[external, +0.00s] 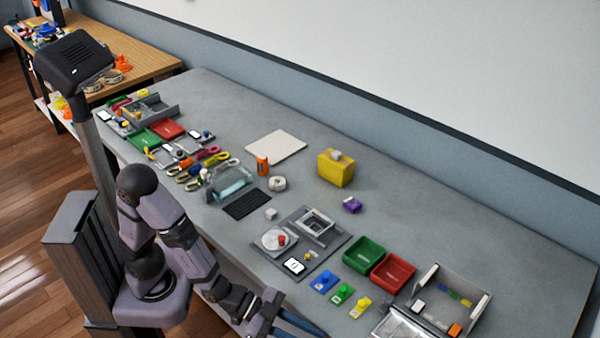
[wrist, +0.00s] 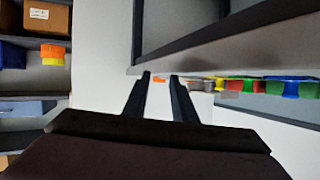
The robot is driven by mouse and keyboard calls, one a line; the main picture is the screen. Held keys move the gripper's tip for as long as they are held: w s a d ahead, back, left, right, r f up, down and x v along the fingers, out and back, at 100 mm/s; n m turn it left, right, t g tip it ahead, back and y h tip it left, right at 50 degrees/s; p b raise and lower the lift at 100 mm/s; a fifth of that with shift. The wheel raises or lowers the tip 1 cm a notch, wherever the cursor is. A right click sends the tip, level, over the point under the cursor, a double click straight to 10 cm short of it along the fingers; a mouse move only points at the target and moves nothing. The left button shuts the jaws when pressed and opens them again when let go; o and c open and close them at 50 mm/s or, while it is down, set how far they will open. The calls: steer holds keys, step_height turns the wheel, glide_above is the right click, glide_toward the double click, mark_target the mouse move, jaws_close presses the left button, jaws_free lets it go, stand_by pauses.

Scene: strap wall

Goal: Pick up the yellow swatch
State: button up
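The yellow swatch (external: 361,306) lies flat on the grey table in the external view, with a small raised yellow knob. It is the nearest of a slanting row, after the green swatch (external: 342,293) and the blue swatch (external: 324,281). My gripper (external: 305,326) is low at the bottom edge of the external view, left of the yellow swatch and apart from it. In the wrist view my gripper's two dark fingers (wrist: 160,76) stand apart with nothing held between them. I cannot tell the yellow swatch for certain in the wrist view.
A green bin (external: 364,253) and a red bin (external: 393,273) stand behind the swatches. A grey open box (external: 452,290) stands to the right. A dark board (external: 335,250) with a white dial and card lies to the left. Bare table lies beyond the bins.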

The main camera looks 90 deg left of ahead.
steer(key=w+a+r+n+t+p, duration=0.1)
steer(key=w+r+t, duration=0.1)
steer(key=n+t+y+p, duration=0.2)
steer(key=n+y, duration=0.2)
steer(key=y, duration=0.1)
glide_toward(350, 308)
steer(key=w+r, duration=0.2)
steer(key=r, duration=0.1)
steer(key=shift+w+a, duration=0.1)
steer(key=shift+w, duration=0.25)
steer(key=shift+g, duration=0.3)
steer(key=shift+w+f+p, duration=0.25)
steer(key=shift+w, duration=0.95)
steer(key=shift+w+f+p, duration=0.25)
steer(key=shift+w, duration=0.95)
steer(key=shift+w+f+p, duration=0.2)
steer(key=shift+w+p, duration=0.05)
steer(key=shift+w, duration=0.95)
jaws_close()
